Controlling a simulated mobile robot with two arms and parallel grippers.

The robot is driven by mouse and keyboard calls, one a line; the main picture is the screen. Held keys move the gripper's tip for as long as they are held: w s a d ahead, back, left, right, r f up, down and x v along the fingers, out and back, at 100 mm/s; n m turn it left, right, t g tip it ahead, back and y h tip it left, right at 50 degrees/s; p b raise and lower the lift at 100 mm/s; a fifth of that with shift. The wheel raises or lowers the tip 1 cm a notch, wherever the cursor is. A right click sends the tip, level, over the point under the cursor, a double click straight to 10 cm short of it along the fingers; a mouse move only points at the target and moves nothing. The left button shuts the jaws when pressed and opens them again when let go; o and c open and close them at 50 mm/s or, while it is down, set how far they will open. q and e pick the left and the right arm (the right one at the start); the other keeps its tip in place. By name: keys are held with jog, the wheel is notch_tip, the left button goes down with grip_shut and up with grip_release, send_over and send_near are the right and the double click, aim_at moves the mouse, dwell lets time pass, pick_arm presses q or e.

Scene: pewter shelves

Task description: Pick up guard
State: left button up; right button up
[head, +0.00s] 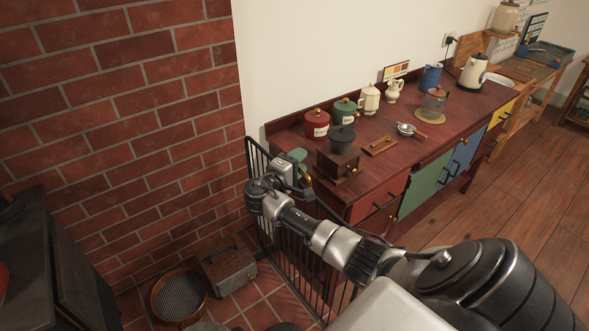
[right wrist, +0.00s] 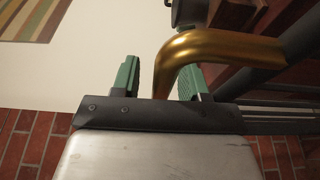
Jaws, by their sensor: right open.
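The guard (head: 266,225) is a black barred metal panel standing on the floor between the brick wall and the dark red sideboard. My right gripper (head: 301,166) is over its top, beside the sideboard's left end, and hides part of it. In the right wrist view, my right gripper (right wrist: 160,80) is open, with its green fingers apart. A curved brass bar (right wrist: 212,43), seemingly the guard's top rail, comes down between the fingers and bends away to the right. I cannot tell whether either finger touches it. My left gripper is not in view.
A grey metal box (head: 229,268) and a round sieve (head: 180,295) lie on the floor left of the guard.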

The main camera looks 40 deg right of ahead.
grip_shut()
dwell(1.2)
jog(key=shift+w+d+r, duration=0.1)
jog(key=shift+r, duration=0.25)
